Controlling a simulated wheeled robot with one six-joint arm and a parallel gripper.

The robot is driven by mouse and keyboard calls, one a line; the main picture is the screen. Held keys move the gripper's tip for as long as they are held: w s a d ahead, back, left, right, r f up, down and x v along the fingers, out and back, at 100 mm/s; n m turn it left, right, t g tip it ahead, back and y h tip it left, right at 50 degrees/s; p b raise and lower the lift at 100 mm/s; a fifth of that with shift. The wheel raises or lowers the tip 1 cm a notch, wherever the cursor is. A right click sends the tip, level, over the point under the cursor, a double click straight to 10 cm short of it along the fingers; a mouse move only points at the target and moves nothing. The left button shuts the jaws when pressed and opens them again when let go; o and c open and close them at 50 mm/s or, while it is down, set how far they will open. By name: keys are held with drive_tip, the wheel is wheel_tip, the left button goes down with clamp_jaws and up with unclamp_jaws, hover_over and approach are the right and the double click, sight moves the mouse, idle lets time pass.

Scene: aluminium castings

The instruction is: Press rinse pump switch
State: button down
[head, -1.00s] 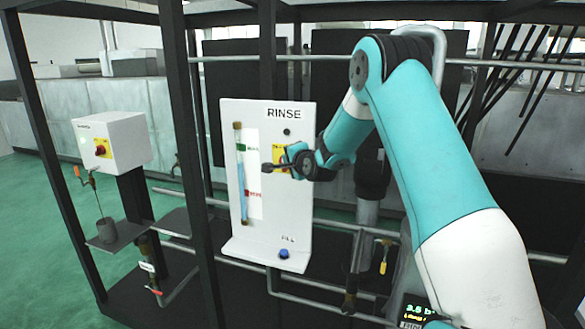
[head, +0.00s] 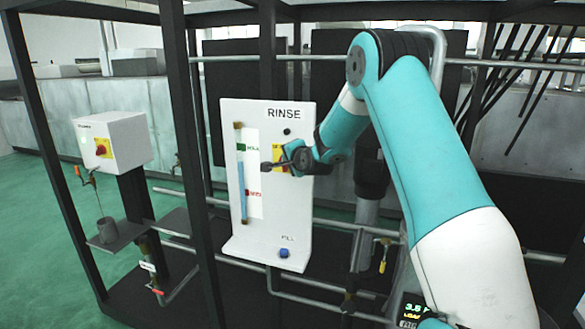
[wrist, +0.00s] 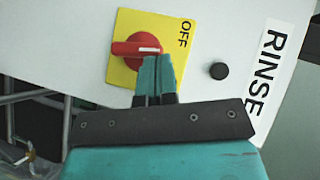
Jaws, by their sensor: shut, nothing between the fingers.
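The white RINSE panel (head: 236,112) stands upright in the frame. Its red rotary switch (wrist: 125,48) sits on a yellow plate (wrist: 127,19) marked OFF in the wrist view. In the head view only part of the yellow plate (head: 278,151) shows; my gripper hides the rest. My gripper (head: 267,167) is shut and empty in front of the panel. In the wrist view its fingertips (wrist: 157,62) overlap the lower right edge of the red switch. I cannot tell whether they touch it.
A small black round part (wrist: 219,71) sits beside the RINSE label. A sight tube (head: 241,180) is at the panel's left, and a blue FILL knob (head: 284,253) at its base.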

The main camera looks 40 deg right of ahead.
idle(0.4)
drive_tip(key=s+r+b, duration=0.5)
drive_tip(key=s, duration=0.7)
drive_tip(key=shift+a+r, duration=0.3)
drive_tip(key=shift+w, duration=0.1)
